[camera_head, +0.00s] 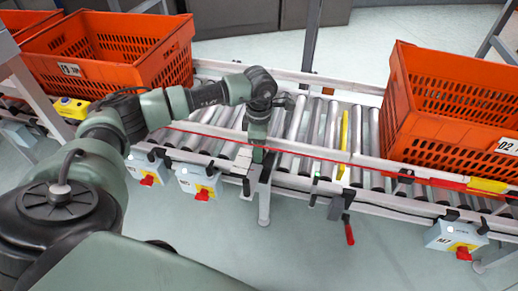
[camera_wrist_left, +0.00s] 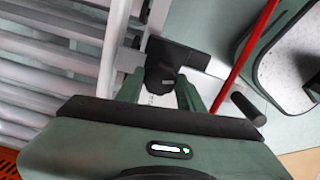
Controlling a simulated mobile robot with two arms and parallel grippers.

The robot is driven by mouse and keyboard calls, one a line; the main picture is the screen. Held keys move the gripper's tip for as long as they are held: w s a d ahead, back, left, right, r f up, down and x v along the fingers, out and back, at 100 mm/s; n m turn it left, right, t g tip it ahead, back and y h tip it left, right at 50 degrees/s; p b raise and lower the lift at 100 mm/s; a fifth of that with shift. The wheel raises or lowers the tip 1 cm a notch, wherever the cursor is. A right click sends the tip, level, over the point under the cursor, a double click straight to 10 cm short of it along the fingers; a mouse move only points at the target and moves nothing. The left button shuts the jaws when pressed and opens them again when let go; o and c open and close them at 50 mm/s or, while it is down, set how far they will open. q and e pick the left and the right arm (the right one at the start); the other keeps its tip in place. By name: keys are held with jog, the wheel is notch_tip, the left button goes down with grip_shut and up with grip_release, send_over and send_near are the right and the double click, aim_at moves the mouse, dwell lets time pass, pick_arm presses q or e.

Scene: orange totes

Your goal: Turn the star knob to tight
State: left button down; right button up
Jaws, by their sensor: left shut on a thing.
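The black star knob (camera_wrist_left: 160,79) shows in the left wrist view between the green fingers of my left gripper (camera_wrist_left: 160,92). The fingers are closed on its sides. In the head view my left gripper (camera_head: 255,160) points down at the front rail of the roller conveyor (camera_head: 284,178). The knob is mostly hidden behind the gripper there, and its turn angle cannot be read. My right gripper is in neither view.
An orange tote (camera_head: 400,110) sits on the conveyor at right, and another (camera_head: 150,72) at left. Grey boxes with red knobs (camera_head: 200,182) hang along the front rail. A red-handled lever (camera_head: 349,232) and a yellow bar (camera_head: 344,135) are right of the gripper.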

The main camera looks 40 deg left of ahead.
pick_arm(q)
jog(key=m, duration=0.2)
jog(key=shift+m, duration=0.4)
jog(key=m+b, duration=0.1)
jog(key=m, duration=0.2)
jog(key=shift+w+r, duration=0.1)
jog(key=m, duration=0.2)
jog(key=shift+m, duration=0.8)
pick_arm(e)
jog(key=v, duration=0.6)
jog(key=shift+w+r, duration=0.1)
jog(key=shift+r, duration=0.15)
pick_arm(q)
jog(key=c, duration=0.9)
grip_release()
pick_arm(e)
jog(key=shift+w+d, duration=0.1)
